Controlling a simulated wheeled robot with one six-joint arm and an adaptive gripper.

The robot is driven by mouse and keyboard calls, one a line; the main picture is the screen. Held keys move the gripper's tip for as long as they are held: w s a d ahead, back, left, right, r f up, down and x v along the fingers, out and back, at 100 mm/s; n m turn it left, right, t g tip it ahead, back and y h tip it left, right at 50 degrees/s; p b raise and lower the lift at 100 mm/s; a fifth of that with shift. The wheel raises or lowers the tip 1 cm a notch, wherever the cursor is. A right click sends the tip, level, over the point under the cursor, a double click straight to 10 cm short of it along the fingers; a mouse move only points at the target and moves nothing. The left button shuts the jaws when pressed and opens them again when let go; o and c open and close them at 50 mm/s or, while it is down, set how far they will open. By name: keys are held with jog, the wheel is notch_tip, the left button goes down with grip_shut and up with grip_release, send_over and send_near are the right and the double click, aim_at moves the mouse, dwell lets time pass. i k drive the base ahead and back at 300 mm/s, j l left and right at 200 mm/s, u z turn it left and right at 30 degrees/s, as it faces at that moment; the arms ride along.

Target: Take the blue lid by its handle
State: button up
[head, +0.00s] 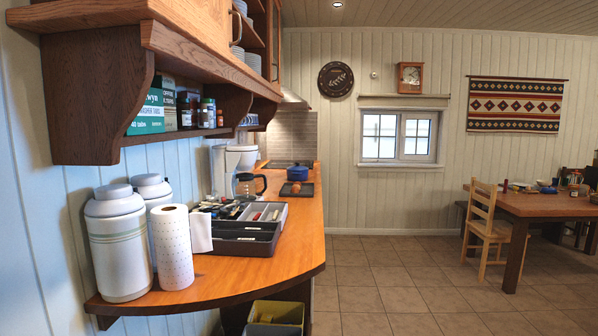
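A small blue pot-like thing (297,174) sits far back on the wooden counter, near the stove. Its top looks blue too, but it is too small to tell lid from pot or to make out a handle. My gripper is not in view.
The wooden counter (298,240) runs along the left wall. On it are white canisters (119,252), a paper towel roll (172,250), a dark utensil tray (240,244) and a coffee maker (240,160). The tiled floor (375,280) is clear up to the chair (487,225).

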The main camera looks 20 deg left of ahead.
aim_at(297, 167)
jog(key=i+u, duration=0.1)
jog(key=i, duration=2.85)
jog(key=i+l+u, duration=0.1)
jog(key=i+u, duration=0.2)
jog(key=i, duration=0.2)
jog(key=i+l+u, duration=0.3)
jog(key=i, duration=0.2)
jog(key=i+l+u, duration=0.3)
jog(key=i, duration=0.2)
jog(key=i+l+u, duration=0.45)
jog(key=u, duration=0.15)
jog(key=i+l+u, duration=0.55)
jog(key=l, duration=0.2)
jog(key=l+u, duration=0.3)
jog(key=i+l+u, duration=0.15)
jog(key=l+u, duration=0.15)
jog(key=l, duration=0.25)
jog(key=i+l+u, duration=0.1)
jog(key=l, duration=0.35)
jog(key=i+l+u, duration=0.1)
jog(key=l, duration=0.3)
